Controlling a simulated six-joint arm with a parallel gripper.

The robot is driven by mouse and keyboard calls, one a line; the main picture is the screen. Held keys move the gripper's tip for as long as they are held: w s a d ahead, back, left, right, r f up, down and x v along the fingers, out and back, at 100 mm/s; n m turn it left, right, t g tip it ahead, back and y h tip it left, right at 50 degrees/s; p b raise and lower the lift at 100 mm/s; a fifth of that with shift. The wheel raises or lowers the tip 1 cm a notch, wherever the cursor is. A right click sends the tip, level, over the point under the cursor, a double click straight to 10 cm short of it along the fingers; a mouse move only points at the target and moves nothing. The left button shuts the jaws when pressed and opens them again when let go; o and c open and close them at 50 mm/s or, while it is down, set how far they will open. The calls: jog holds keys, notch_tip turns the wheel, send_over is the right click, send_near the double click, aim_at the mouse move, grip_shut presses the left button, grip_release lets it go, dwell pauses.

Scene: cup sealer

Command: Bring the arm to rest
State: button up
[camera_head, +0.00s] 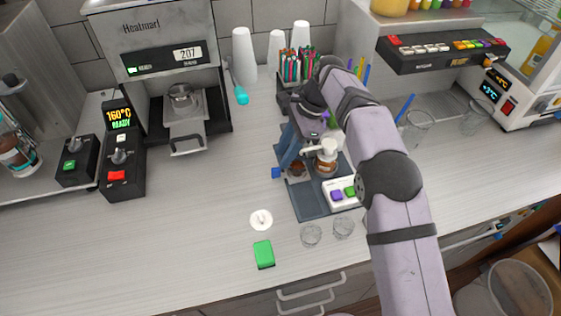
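My arm reaches in from the lower right, bends at the back of the counter and points down to my gripper (308,122), which is over the dark blue tray (308,204) near the middle. The fingers are small and partly hidden, so I cannot tell whether they are open or shut or hold anything. A white-topped brown bottle (326,160) stands on the tray, close to the gripper. A white pad with purple and green buttons (343,194) lies at the tray's right side. The heat sealer (155,50) stands at the back left, with a clear cup (180,96) at its drawer.
White cup stacks (244,55) and a holder of coloured sticks (293,68) stand at the back. In front are a white lid (261,219), a green block (264,254) and clear cups (311,235). The counter's left middle is clear. Glasses (416,127) stand at right.

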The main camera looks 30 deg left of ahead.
jog(key=shift+w+d+r, duration=0.1)
jog(key=shift+d+r, duration=0.05)
jog(key=shift+r, duration=0.15)
jog(key=d+n+t, duration=0.1)
jog(key=d, duration=0.4)
jog(key=d+n+b, duration=0.1)
jog(key=d+n, duration=0.1)
jog(key=d, duration=0.3)
jog(key=d+n+t, duration=0.1)
jog(key=d+n, duration=0.1)
jog(key=d, duration=0.3)
jog(key=shift+s+t+b, duration=0.3)
jog(key=shift+s+b, duration=0.1)
jog(key=s+d+f+n+h+p, duration=0.1)
jog(key=s+d+n, duration=0.1)
jog(key=s+d, duration=0.6)
jog(key=s+d+f+n+h, duration=0.2)
jog(key=s+d, duration=0.5)
jog(key=d, duration=1.2)
jog(key=shift+s+d+f+t+p, duration=0.2)
jog(key=shift+s+d+t+p, duration=0.1)
jog(key=shift+s+p, duration=0.1)
